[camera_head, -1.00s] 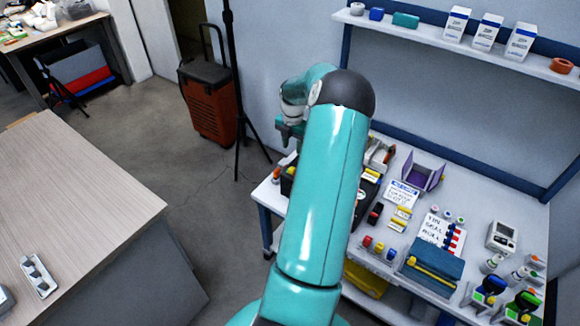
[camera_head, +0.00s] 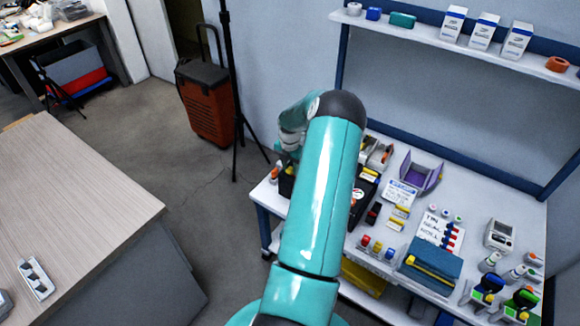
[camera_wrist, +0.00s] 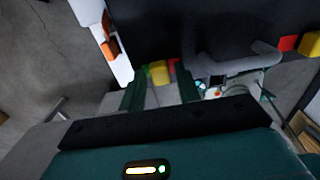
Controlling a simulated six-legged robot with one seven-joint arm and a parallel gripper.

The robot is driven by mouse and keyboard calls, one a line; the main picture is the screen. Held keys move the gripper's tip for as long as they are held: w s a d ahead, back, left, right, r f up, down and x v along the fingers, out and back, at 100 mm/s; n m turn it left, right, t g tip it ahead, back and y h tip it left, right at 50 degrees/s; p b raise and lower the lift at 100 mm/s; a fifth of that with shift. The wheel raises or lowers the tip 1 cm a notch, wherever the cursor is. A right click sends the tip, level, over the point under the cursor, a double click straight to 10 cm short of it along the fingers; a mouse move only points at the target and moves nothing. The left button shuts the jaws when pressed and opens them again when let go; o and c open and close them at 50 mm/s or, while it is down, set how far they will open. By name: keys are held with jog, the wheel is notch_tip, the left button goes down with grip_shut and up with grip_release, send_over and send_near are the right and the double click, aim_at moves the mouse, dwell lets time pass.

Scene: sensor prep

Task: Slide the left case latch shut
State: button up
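The black case (camera_head: 364,190) stands on the workbench in the head view, largely hidden behind my arm. In the wrist view the dark case (camera_wrist: 215,25) fills the top, with a grey handle (camera_wrist: 240,62) across its front. The left latch, a yellow block (camera_wrist: 159,73), shows between my fingertips, with a green patch on its left and a red patch on its right. The right latch, also yellow (camera_wrist: 310,43), has a red patch beside it. My gripper (camera_wrist: 160,84) is open, with one finger on each side of the left latch; contact cannot be told.
An orange-and-white bottle (camera_head: 274,172) stands at the bench's left end, close to my gripper. Purple holder (camera_head: 424,178), blue case (camera_head: 430,265) and small bottles crowd the bench to the right. A tripod and red trolley (camera_head: 207,108) stand left of it.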

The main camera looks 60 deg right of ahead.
grip_shut()
jog(key=shift+s+a, duration=0.15)
jog(key=shift+s, duration=0.7)
jog(key=shift+o, duration=1.2)
grip_release()
jog(key=shift+s, duration=0.1)
jog(key=shift+o, duration=0.3)
